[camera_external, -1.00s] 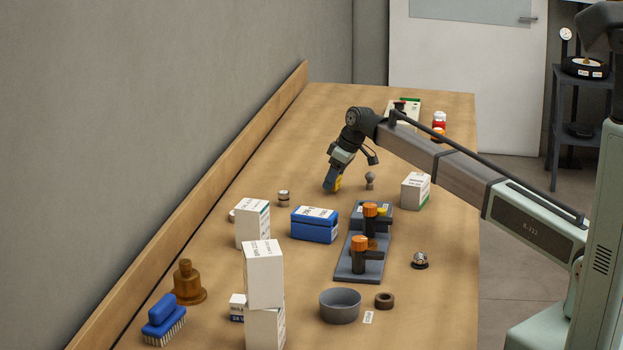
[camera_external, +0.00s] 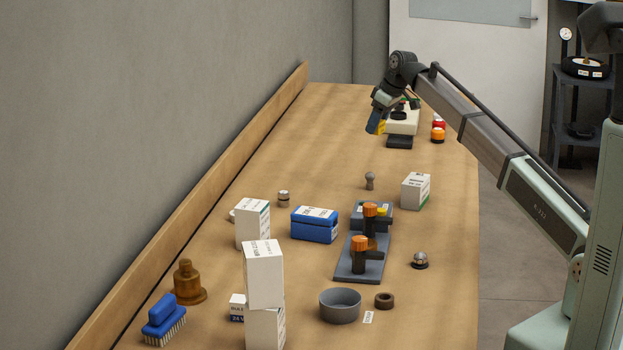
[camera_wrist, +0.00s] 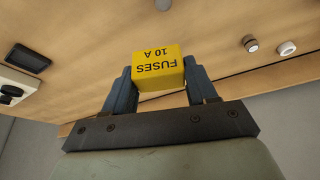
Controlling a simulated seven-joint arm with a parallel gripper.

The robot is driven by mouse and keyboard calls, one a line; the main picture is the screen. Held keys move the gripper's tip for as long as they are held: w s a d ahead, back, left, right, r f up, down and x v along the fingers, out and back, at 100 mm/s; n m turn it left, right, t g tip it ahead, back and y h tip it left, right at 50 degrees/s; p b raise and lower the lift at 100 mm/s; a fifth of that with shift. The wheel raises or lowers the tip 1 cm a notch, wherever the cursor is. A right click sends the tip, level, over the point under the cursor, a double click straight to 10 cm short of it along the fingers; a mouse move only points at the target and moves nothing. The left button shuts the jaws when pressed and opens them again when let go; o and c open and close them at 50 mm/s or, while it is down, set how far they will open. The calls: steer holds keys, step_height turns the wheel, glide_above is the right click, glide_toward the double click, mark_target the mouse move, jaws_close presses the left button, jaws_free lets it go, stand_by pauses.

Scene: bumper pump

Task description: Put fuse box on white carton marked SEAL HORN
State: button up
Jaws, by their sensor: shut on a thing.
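The fuse box is a small yellow block marked FUSES 10 A (camera_wrist: 158,68) in the wrist view. My gripper (camera_wrist: 158,80) is shut on it, with a blue-grey finger on each side. In the external view my gripper (camera_external: 377,124) is above the far part of the table, and a yellow sliver of the fuse box (camera_external: 382,128) shows. White cartons stand at the left middle (camera_external: 252,223), stacked at the front (camera_external: 263,274), and right of centre (camera_external: 416,190). Their print is too small to tell which reads SEAL HORN.
A blue box (camera_external: 314,225) and a grey stand with orange-capped parts (camera_external: 359,262) occupy the middle. A dark box (camera_external: 399,142) and a white item (camera_external: 402,121) are near my gripper. A grey bowl (camera_external: 340,306) is in front. The far left table is clear.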

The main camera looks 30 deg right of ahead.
steer(key=s+d+r, duration=0.2)
steer(key=s+d, duration=0.1)
steer(key=s, duration=0.5)
glide_above(411, 178)
steer(key=s, duration=0.2)
step_height(411, 178, down, 2)
steer(key=shift+m, duration=0.5)
steer(key=shift+w+d+f, duration=0.15)
steer(key=shift+f, duration=2.2)
steer(key=shift+w+d+f, duration=0.15)
steer(key=shift+f, duration=2.2)
steer(key=shift+f, duration=0.15)
steer(key=o, duration=1)
steer(key=shift+o, duration=0.2)
steer(key=v, duration=1.2)
steer(key=shift+s+a, duration=0.1)
